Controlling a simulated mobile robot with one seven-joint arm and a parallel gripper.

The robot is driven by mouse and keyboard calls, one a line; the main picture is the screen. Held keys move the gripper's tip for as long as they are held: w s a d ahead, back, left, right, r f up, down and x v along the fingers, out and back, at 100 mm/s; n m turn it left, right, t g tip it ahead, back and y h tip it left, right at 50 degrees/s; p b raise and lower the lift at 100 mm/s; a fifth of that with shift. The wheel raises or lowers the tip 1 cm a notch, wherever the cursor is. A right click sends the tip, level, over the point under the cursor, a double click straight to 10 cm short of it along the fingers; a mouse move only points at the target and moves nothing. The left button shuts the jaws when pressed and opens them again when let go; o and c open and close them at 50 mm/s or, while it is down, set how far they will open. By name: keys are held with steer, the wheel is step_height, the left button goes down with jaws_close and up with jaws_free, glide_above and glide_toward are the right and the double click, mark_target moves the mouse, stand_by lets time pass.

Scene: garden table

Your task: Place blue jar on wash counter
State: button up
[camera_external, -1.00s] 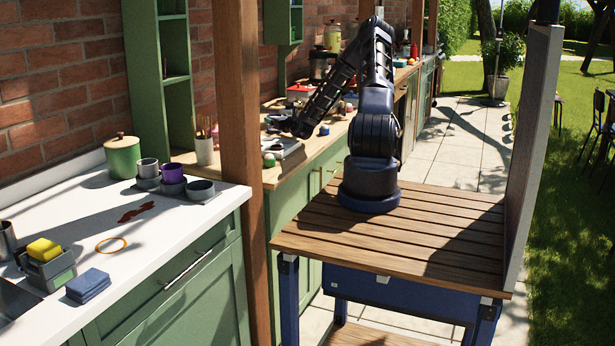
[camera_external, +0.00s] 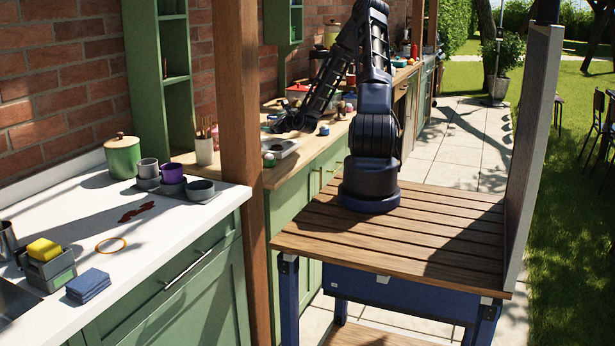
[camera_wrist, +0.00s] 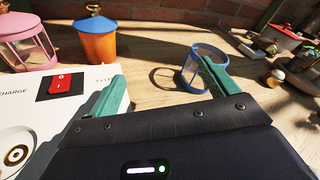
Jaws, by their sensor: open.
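A blue-rimmed, see-through jar (camera_wrist: 203,68) stands upright on the wooden worktop in the wrist view. It is beside my right finger, which partly overlaps it; I cannot tell if they touch. My gripper (camera_wrist: 163,88) is open, its two green fingers spread, with nothing clearly held between them. In the external view my gripper (camera_external: 284,127) is low over the wooden worktop (camera_external: 272,178), and I cannot make out the jar there. The white counter (camera_external: 150,232) with a sink edge, likely the wash counter, is at the left of the external view.
A white box with a red switch (camera_wrist: 62,83) is close by my left finger. An orange jar with a blue lid (camera_wrist: 97,43) and a pink lantern (camera_wrist: 27,42) stand behind. A wooden post (camera_external: 243,120) rises between the two counters. The white counter's middle has bare room.

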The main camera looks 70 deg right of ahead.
steer(key=s+a+r+n+g+y, duration=0.1)
steer(key=a+r+n+g+y, duration=0.15)
steer(key=a+r+n, duration=0.7)
steer(key=s+a+r+n+g+y, duration=0.2)
steer(key=a+r+n+g, duration=0.3)
steer(key=a+n, duration=0.75)
steer(key=s+a+r+n, duration=0.4)
steer(key=s+a, duration=0.2)
steer(key=s, duration=0.3)
steer(key=s+a+r+n+g+y, duration=0.1)
steer(key=s+a+r+n, duration=0.4)
steer(key=s, duration=0.4)
steer(key=s+a+r+n+g+y, duration=0.1)
steer(key=s+a+r+n, duration=0.3)
steer(key=s+a, duration=0.3)
steer(key=shift+s+a+r, duration=0.15)
steer(key=shift+s+r, duration=0.55)
steer(key=shift+s, duration=0.35)
steer(key=shift+o, duration=0.4)
steer(key=shift+s+a+n+g, duration=0.1)
steer(key=shift+s+n+g, duration=0.15)
steer(key=shift+s+n, duration=0.15)
